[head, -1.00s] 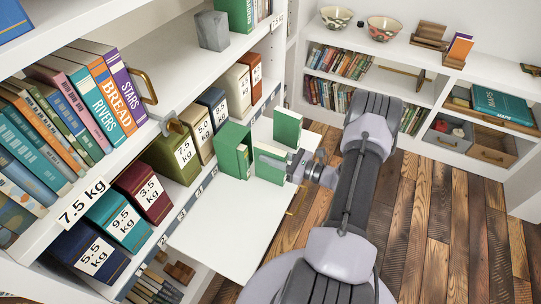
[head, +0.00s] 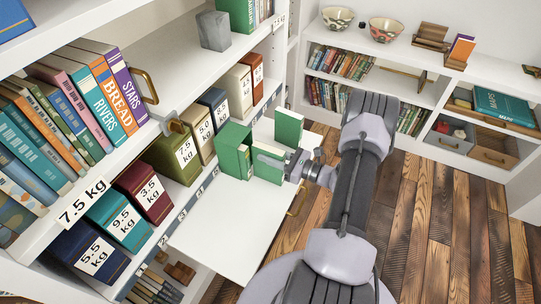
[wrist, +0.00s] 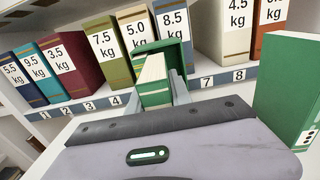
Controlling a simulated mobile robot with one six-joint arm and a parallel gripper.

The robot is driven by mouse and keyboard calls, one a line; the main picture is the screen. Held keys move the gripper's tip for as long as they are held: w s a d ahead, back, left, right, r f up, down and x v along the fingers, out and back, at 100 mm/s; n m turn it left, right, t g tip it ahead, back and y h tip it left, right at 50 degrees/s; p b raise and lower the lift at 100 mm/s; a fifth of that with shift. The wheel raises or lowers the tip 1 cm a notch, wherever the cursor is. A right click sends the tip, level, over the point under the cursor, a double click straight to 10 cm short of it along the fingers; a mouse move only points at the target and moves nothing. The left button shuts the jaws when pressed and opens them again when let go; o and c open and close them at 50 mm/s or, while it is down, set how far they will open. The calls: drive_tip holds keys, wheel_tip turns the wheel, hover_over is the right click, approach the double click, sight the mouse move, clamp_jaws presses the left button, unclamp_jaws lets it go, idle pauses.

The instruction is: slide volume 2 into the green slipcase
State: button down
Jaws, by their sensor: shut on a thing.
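The green slipcase (head: 232,142) stands upright on the pull-out white shelf board, and its upper edge shows in the wrist view (wrist: 174,48) behind the held book. My gripper (head: 272,161) is shut on a green book with pale page edges (head: 266,174), upright at the slipcase's open side. In the wrist view the book (wrist: 154,70) sits between my two fingers (wrist: 156,92), its far end at the slipcase mouth and seemingly partly inside. How deep it sits is hidden, and I cannot read its volume mark. Another green book (head: 288,128) stands apart, with a dotted label in the wrist view (wrist: 305,137).
Weight-marked boxes, such as an olive one (head: 174,156), line the numbered shelf behind the slipcase. The front of the white board (head: 225,220) is clear. The loose green book stands close to my gripper's right in the wrist view.

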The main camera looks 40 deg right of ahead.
sight(260, 152)
drive_tip(key=shift+x, duration=1.7)
drive_tip(key=shift+s+d, duration=0.1)
drive_tip(key=shift+b+v, duration=0.3)
drive_tip(key=shift+v, duration=1.45)
drive_tip(key=shift+b+x, duration=0.4)
drive_tip(key=shift+x, duration=1.4)
drive_tip(key=c, duration=1.1)
unclamp_jaws()
drive_tip(key=p+v, duration=0.4)
drive_tip(key=v, duration=1.3)
drive_tip(key=shift+s+d+p, duration=0.1)
drive_tip(key=shift+s+p, duration=0.15)
drive_tip(key=shift+p, duration=0.1)
